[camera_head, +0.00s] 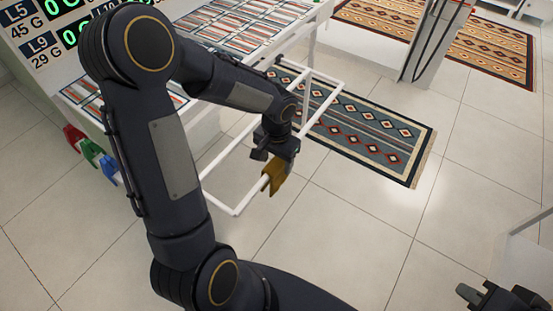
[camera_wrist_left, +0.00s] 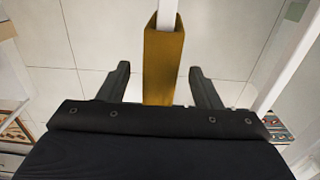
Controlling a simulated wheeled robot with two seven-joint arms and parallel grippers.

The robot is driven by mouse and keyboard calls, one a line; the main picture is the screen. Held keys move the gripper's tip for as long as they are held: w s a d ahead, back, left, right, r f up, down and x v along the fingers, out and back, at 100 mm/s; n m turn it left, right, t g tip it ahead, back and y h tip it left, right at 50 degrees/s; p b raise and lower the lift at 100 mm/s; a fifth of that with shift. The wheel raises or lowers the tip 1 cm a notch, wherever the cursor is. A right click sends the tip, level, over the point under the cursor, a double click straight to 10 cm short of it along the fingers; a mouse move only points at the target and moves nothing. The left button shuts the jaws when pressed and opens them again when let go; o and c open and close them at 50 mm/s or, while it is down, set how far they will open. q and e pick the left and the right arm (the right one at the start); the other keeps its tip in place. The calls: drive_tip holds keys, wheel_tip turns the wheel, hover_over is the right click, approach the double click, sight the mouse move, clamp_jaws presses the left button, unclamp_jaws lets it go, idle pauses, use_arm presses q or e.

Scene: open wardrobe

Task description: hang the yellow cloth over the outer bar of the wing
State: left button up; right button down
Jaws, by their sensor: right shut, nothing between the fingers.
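The yellow cloth (camera_head: 274,180) is draped over the outer bar (camera_head: 250,197) of the white wing, with a flap hanging below it. In the left wrist view the cloth (camera_wrist_left: 163,62) wraps around the white bar (camera_wrist_left: 168,12). My left gripper (camera_head: 270,156) is just above the cloth. Its two fingers stand apart on either side of the cloth, with visible gaps, so it is open and holds nothing. My right gripper (camera_head: 498,296) is at the bottom right corner, shut and empty, far from the wing.
A patterned rug (camera_head: 375,140) lies under and beyond the wing. The tiled floor in front is clear.

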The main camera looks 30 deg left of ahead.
use_arm(q)
wheel_tip(320, 180, up, 8)
drive_tip(key=shift+f+p, duration=0.25)
drive_tip(key=shift+p, duration=0.05)
drive_tip(key=shift+r, duration=0.15)
idle(0.9)
drive_tip(key=shift+s+r, duration=0.2)
drive_tip(key=shift+r, duration=0.05)
drive_tip(key=s+d+r+n+t+h+p, duration=0.1)
drive_tip(key=s+r, duration=0.3)
drive_tip(key=s, duration=0.4)
drive_tip(key=s+d+r+n+t+h, duration=0.1)
drive_tip(key=s+d+r+t+h, duration=0.1)
drive_tip(key=s, duration=0.6)
wheel_tip(320, 180, up, 3)
drive_tip(key=d+t, duration=0.1)
drive_tip(key=t, duration=0.1)
drive_tip(key=shift+s+t+h+p, duration=0.3)
drive_tip(key=shift+h+p, duration=0.1)
